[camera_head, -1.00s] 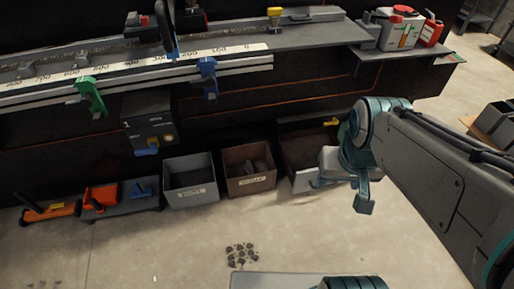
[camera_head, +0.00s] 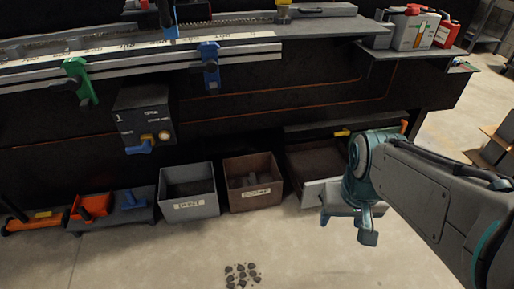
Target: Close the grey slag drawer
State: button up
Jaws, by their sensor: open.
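The grey slag drawer (camera_head: 318,193) juts out from the dark bench, low at centre right. Its dark inside shows from above, so it stands open. Its front panel is light grey, and the right part of it is hidden behind my arm. My gripper (camera_head: 347,222) is at the drawer's front, with teal fingers pointing down. The fingers are apart and nothing shows between them. I cannot tell whether a finger touches the front panel.
A brown bin (camera_head: 252,182) and a grey bin (camera_head: 188,191) stand left of the drawer. Dark lumps (camera_head: 242,275) lie on the floor in front. A control box (camera_head: 144,118) hangs from the bench. The floor by the drawer is otherwise clear.

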aim_at(309, 165)
jog(key=u, duration=0.2)
jog(key=i, duration=0.45)
jog(key=z, duration=1.4)
